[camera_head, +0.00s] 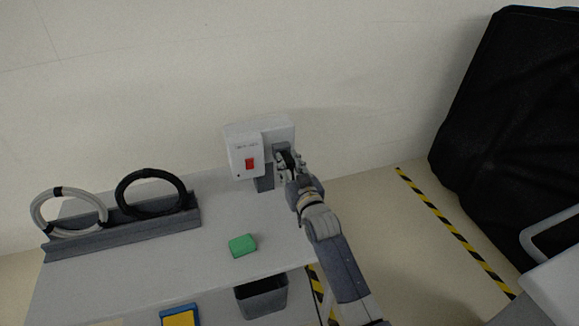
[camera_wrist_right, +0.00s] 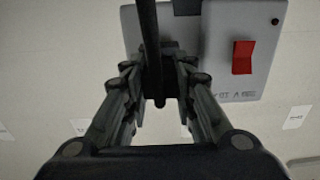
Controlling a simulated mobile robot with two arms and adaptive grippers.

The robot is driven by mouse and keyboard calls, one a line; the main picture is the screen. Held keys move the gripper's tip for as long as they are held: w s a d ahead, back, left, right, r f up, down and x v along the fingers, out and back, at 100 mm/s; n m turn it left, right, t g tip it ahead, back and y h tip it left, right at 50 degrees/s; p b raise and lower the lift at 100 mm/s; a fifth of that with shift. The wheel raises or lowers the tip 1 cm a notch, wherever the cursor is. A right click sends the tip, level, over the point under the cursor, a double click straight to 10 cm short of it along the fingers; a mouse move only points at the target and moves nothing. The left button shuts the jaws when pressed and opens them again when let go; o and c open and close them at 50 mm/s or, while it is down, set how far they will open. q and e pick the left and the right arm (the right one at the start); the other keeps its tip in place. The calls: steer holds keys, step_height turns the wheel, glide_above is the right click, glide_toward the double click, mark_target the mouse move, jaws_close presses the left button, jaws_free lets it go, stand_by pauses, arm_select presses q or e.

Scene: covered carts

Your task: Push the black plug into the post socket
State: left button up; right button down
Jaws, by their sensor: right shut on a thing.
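The post socket is a white box (camera_head: 240,138) on a short grey post (camera_head: 264,183) at the table's back right corner. It has a red switch (camera_head: 250,164) and also fills the upper right of the right wrist view (camera_wrist_right: 222,85). My right gripper (camera_head: 288,163) is at the box's right part, shut on the black plug (camera_wrist_right: 170,48). A black cable (camera_wrist_right: 149,30) runs between the fingers in the right wrist view. The fingers hide where plug and socket meet, so I cannot tell how deep the plug sits. My left gripper is not in view.
A grey rack (camera_head: 125,235) with a white cable coil (camera_head: 36,212) and a black coil (camera_head: 122,195) stands at left. A green block (camera_head: 242,245) lies on the table (camera_head: 190,265). A grey bin (camera_head: 262,297) is at the front. A black-covered cart (camera_head: 510,130) stands at right.

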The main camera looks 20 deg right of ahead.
steer(key=shift+w+b, duration=0.3)
steer(key=shift+w, duration=0.5)
steer(key=c, duration=1.2)
jaws_free()
steer(key=shift+c, duration=0.2)
steer(key=shift+s, duration=0.1)
steer(key=s, duration=1.2)
steer(key=shift+d, duration=0.2)
steer(key=shift+w, duration=0.1)
